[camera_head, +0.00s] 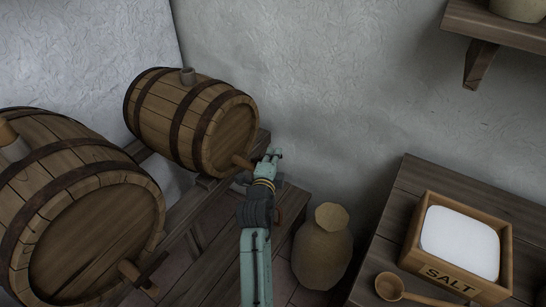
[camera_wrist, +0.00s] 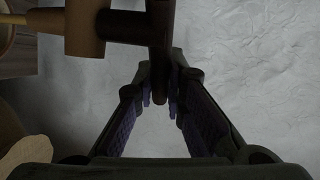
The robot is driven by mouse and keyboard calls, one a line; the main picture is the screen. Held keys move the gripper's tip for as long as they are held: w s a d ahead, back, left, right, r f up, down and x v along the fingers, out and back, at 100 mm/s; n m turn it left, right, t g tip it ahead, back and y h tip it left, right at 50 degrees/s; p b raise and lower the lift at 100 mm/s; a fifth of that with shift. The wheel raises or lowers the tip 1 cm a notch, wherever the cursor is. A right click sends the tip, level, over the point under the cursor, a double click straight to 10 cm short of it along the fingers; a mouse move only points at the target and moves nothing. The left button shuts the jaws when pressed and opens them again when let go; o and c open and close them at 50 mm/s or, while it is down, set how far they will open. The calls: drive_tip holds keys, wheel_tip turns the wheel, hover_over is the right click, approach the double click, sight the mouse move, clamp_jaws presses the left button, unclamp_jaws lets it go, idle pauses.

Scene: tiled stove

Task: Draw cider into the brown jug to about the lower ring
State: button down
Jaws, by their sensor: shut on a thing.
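The smaller barrel (camera_head: 166,110) lies on a stand at the back, its wooden tap (camera_head: 240,161) pointing towards my gripper (camera_head: 274,155). In the wrist view my gripper (camera_wrist: 161,98) is shut on the dark tap handle (camera_wrist: 160,50), near its end. The tap's lighter spout (camera_wrist: 85,28) extends left from it. A thin yellow streak (camera_wrist: 20,19), which looks like running cider, leads from the spout to a rounded brown rim at the left edge. That rim seems to be the jug (camera_wrist: 8,42); my arm mostly hides it in the head view. Its level cannot be seen.
A larger barrel (camera_head: 95,235) with its own tap (camera_head: 137,272) stands at the front left. A tan sack (camera_head: 323,252) stands right of my arm. A salt box (camera_head: 413,251) and a wooden ladle (camera_head: 390,286) are on the right table. The wall is close behind.

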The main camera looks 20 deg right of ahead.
idle(0.3)
drive_tip(key=c, duration=1.6)
unclamp_jaws()
drive_tip(key=shift+c, duration=0.2)
drive_tip(key=shift+s, duration=0.1)
drive_tip(key=v, duration=1.2)
drive_tip(key=shift+a+r, duration=0.1)
drive_tip(key=shift+a, duration=0.05)
